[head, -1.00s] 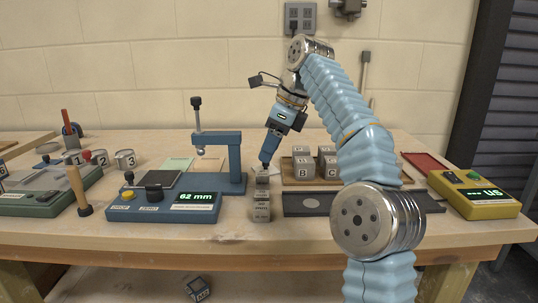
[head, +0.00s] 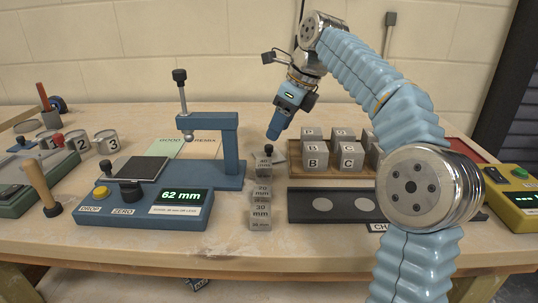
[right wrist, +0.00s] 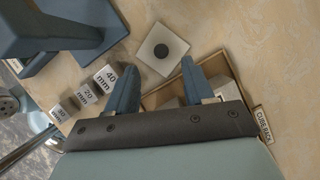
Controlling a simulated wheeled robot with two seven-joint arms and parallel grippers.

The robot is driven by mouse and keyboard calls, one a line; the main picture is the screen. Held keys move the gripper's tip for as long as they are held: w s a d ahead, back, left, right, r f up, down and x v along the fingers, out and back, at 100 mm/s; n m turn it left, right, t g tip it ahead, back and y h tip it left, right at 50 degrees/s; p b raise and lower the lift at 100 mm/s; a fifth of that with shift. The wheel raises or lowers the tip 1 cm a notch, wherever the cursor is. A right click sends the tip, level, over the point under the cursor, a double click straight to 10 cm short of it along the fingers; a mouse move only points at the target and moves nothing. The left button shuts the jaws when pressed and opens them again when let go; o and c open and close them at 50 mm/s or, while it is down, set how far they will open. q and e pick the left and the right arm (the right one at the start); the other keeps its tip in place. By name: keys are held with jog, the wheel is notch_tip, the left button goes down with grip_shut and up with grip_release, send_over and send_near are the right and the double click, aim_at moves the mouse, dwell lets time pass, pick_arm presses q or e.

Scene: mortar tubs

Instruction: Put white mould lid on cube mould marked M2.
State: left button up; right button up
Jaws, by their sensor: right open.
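The white mould lid (right wrist: 175,38) is a pale square plate with a round black knob at its middle. In the right wrist view it lies flat on the bench, beyond my fingertips. My right gripper (right wrist: 160,66) is open and empty, its two blue fingers pointing towards the lid and straddling its line. In the head view the right gripper (head: 273,134) points down just behind the 40 mm block, which hides most of the lid. A grey corner of a cube (head: 198,284) shows under the bench front edge; its marking is unreadable now. My left gripper is not in view.
Grey blocks marked 40 mm (head: 264,164), 20 mm and 30 mm stand in a row. The blue gauge (head: 230,160) stands left of them. The wooden cube rack (head: 318,172) with lettered cubes is right of the lid. A dark tray (head: 300,205) lies in front of the rack.

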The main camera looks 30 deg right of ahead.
aim_at(270, 146)
jog(key=shift+x, duration=3.1)
jog(key=shift+d, duration=0.1)
grip_shut()
